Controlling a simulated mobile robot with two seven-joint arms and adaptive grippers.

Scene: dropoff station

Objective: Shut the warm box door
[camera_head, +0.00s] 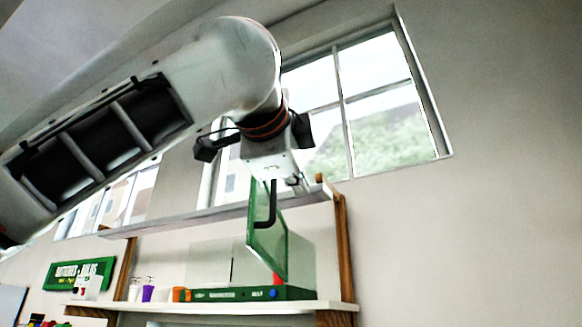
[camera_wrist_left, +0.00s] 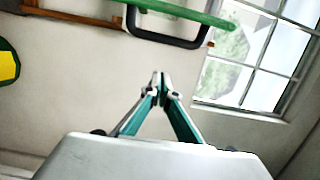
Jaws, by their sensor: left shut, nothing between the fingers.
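The warm box (camera_head: 243,294) stands on the wall shelf, with a green base and clear walls. Its green-framed glass door (camera_head: 266,240) stands open, swung out from the box. The door carries a black bar handle (camera_head: 271,205). In the left wrist view, the door's green edge (camera_wrist_left: 200,14) and the black handle (camera_wrist_left: 168,42) are at the top. My left gripper (camera_wrist_left: 160,78) is shut and empty, its fingertips below the handle in that view and apart from it. In the head view, my left gripper (camera_head: 276,168) is just above the door; its fingers are mostly hidden. My right gripper is not in view.
An upper shelf (camera_head: 220,214) with wooden uprights (camera_head: 344,245) runs behind the arm. White and purple cups (camera_head: 147,293) and an orange item (camera_head: 180,295) stand left of the box. A green sign (camera_head: 80,273) hangs at left. The wall on the right is bare below the window.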

